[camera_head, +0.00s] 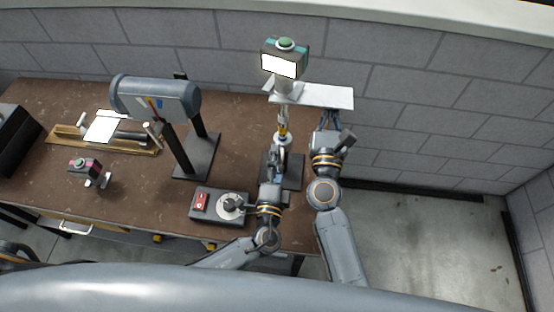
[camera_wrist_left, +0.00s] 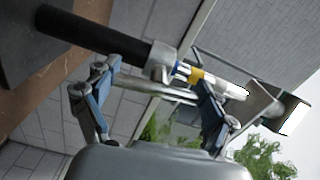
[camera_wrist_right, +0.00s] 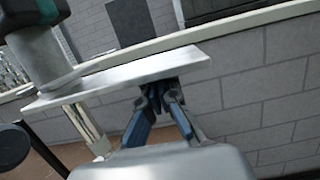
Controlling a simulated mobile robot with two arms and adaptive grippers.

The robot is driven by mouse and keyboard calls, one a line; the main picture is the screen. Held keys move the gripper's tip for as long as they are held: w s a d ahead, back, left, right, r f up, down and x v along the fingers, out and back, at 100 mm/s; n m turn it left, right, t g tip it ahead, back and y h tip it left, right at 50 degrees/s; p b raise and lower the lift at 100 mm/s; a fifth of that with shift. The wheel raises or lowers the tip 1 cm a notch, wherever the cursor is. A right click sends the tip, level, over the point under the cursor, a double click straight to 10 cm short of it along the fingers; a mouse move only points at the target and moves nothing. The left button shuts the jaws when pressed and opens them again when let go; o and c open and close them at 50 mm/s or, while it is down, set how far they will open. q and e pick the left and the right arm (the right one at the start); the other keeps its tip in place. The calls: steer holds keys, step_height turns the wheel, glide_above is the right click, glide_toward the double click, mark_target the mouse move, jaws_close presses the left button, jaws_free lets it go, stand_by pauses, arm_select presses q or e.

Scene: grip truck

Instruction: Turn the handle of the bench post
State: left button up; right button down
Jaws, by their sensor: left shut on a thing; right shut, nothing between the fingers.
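The bench post (camera_head: 283,126) stands at the right end of the bench on a dark base (camera_head: 294,168). A flat silver plate (camera_head: 322,96) sticks out to the right near its top; it also shows in the right wrist view (camera_wrist_right: 120,80). My left gripper (camera_head: 278,153) is shut on the post around its collar. The left wrist view shows the post's black shaft (camera_wrist_left: 105,38) and yellow band (camera_wrist_left: 196,76); the exact contact is partly hidden. My right gripper (camera_head: 328,118) is shut and empty, its fingertips (camera_wrist_right: 157,95) at or just under the plate's edge; contact is unclear.
A screen device with a green button (camera_head: 284,58) tops the post. A box with a red switch and round dial (camera_head: 213,204) sits left of my left gripper. A grey cylinder on a stand (camera_head: 155,97) is farther left. Right of the bench is open floor (camera_head: 430,240) beside the wall.

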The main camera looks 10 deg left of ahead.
arm_select(q)
steer(key=shift+d, duration=0.1)
arm_select(e)
steer(key=shift+a+r, duration=0.1)
steer(key=shift+r, duration=0.1)
arm_select(q)
steer(key=o, duration=1)
steer(key=shift+s, duration=0.1)
steer(key=s, duration=1.1)
steer(key=shift+s, duration=0.4)
steer(key=shift+f, duration=0.2)
arm_select(e)
steer(key=shift+f, duration=0.2)
arm_select(q)
step_height(320, 180, down, 6)
steer(key=b, duration=0.6)
steer(key=shift+r, duration=0.1)
arm_select(e)
steer(key=s+f, duration=0.4)
steer(key=s, duration=0.9)
